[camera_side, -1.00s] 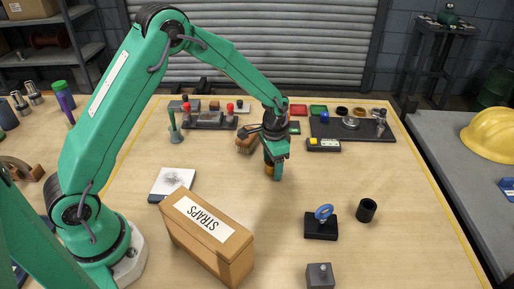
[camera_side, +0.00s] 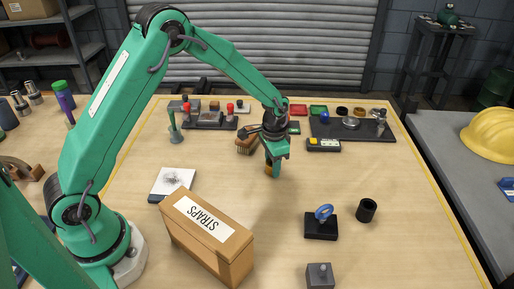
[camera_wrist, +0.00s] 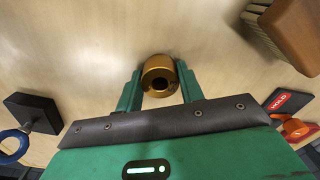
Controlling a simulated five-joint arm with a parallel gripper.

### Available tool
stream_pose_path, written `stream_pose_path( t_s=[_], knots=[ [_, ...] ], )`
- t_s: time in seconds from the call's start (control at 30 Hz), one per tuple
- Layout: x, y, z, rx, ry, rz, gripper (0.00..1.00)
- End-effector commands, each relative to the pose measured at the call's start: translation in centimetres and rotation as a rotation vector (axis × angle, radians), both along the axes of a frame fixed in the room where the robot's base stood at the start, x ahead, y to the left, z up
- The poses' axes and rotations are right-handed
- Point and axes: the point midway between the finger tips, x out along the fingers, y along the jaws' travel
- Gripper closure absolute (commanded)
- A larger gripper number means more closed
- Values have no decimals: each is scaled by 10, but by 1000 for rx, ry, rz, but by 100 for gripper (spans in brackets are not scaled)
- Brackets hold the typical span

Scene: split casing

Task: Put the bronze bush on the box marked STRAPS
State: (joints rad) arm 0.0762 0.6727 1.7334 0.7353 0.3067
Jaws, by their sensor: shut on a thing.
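The bronze bush (camera_wrist: 160,73) is a short gold-brown ring with a dark bore, seen between my fingers in the wrist view. My gripper (camera_side: 273,167) is shut on it over the middle of the table; in the side view only a small part of the bush (camera_side: 268,170) shows beside the fingers. The fingers also show in the wrist view (camera_wrist: 158,92). The box marked STRAPS (camera_side: 212,238) is a brown box with a white label on its top. It stands at the front, left of and nearer the side camera than my gripper.
A black block with a blue ring (camera_side: 321,225), a black hollow cylinder (camera_side: 366,210) and a grey block (camera_side: 320,276) stand front right. A brush (camera_side: 246,145) lies close behind my gripper. A white pad (camera_side: 174,182) lies behind the box. The table between gripper and box is clear.

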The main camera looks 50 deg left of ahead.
Motion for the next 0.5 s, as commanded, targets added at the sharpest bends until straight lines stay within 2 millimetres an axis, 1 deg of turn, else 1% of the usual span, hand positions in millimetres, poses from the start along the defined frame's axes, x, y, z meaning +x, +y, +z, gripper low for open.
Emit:
stream_pose_path(
  t_s=[0.27,0.37,0.5],
  knots=[
    [1,0,9,0,-3,0,100],
    [1,0,19,-1,-4,0,100],
    [1,0,38,0,-6,0,100]
  ],
)
